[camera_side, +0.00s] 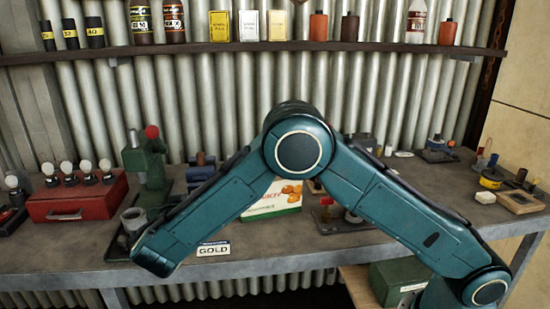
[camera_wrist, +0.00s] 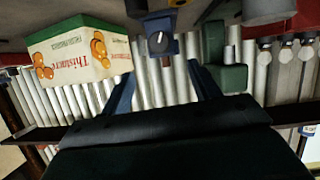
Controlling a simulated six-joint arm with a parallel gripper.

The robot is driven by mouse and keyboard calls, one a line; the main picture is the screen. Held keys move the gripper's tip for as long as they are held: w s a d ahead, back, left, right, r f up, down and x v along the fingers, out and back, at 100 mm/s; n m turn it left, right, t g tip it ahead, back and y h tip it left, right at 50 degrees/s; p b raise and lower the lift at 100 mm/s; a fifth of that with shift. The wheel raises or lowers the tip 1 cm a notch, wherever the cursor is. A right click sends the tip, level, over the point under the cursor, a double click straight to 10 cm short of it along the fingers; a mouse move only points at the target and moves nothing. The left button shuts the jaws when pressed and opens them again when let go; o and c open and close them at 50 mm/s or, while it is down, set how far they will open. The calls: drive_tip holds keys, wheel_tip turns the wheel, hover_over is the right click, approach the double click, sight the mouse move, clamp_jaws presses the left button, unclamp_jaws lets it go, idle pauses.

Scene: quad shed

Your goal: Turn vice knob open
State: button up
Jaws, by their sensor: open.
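The vice (camera_wrist: 157,22) is a small blue block in the wrist view, near the top centre. Its knob (camera_wrist: 158,42) is a round grey disc with a dark slot on the face towards me. My gripper (camera_wrist: 163,78) is open, with one dark blue finger on each side and nothing between them. The knob lies beyond the fingertips, roughly in line with the gap, and appears apart from them. In the side view a small dark blue thing (camera_side: 200,174) behind my forearm looks like the vice. The knob and my gripper are not visible there.
The orange-printed carton (camera_wrist: 85,52) stands left of the vice in the wrist view. The green press (camera_wrist: 230,77) is close on the right. A red case (camera_side: 78,203) with several white-topped pegs sits at the bench's left. A GOLD card (camera_side: 213,249) lies at the front edge.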

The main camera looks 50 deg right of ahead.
drive_tip(key=shift+v, duration=0.9)
drive_tip(key=x, duration=1.3)
drive_tip(key=shift+w+d+f, duration=0.1)
drive_tip(key=shift+w+d, duration=0.1)
drive_tip(key=shift+d, duration=0.1)
drive_tip(key=c, duration=1)
